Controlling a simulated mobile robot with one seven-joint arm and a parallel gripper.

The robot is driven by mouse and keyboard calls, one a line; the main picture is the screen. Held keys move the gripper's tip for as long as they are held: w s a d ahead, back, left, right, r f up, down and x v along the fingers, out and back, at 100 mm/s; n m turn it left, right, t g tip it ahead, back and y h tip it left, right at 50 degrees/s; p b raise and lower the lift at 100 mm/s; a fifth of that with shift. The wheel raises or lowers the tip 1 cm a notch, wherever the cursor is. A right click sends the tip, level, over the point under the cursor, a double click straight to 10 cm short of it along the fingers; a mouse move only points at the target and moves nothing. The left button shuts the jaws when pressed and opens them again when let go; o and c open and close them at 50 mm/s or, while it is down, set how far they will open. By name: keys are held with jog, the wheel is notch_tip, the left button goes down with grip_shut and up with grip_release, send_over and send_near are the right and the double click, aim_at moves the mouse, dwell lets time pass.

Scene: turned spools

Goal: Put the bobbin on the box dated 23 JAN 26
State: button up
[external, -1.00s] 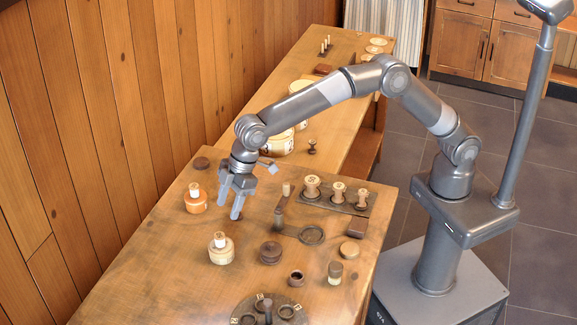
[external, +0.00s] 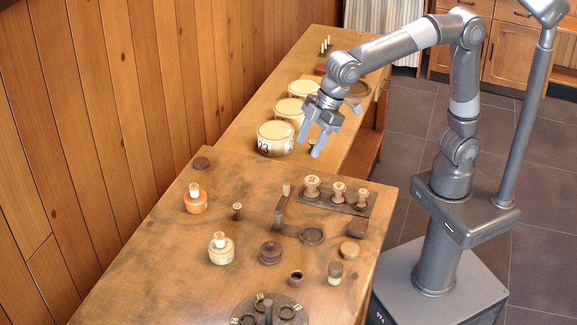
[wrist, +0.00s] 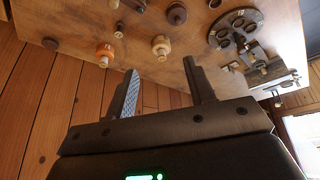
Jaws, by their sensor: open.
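Three round boxes with cream lids stand on the far table in the external view: a front box (external: 275,139), a middle box (external: 290,111) and a back box (external: 303,90). Large dark characters show on the front box, but I cannot read a full date. A small dark bobbin (external: 238,211) stands upright on the near table between two jars; it also shows in the wrist view (wrist: 118,30). Another small dark bobbin (external: 312,146) stands on the far table, partly behind a finger. My gripper (external: 316,142) is open and empty, right of the front box.
A dark rack (external: 325,204) holds three spools on the near table. An orange jar (external: 195,201), a cream jar (external: 221,249), a dark lidded pot (external: 270,253) and a ring-ended holder (external: 311,236) stand around. A plank wall (external: 90,120) borders the left.

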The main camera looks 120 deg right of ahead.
jog(key=s+f, duration=0.3)
jog(key=s, duration=1.2)
jog(key=s+f+m, duration=0.1)
jog(key=s+f, duration=0.2)
jog(key=s, duration=1.3)
jog(key=shift+d+m+t, duration=0.3)
jog(key=shift+d+t, duration=0.1)
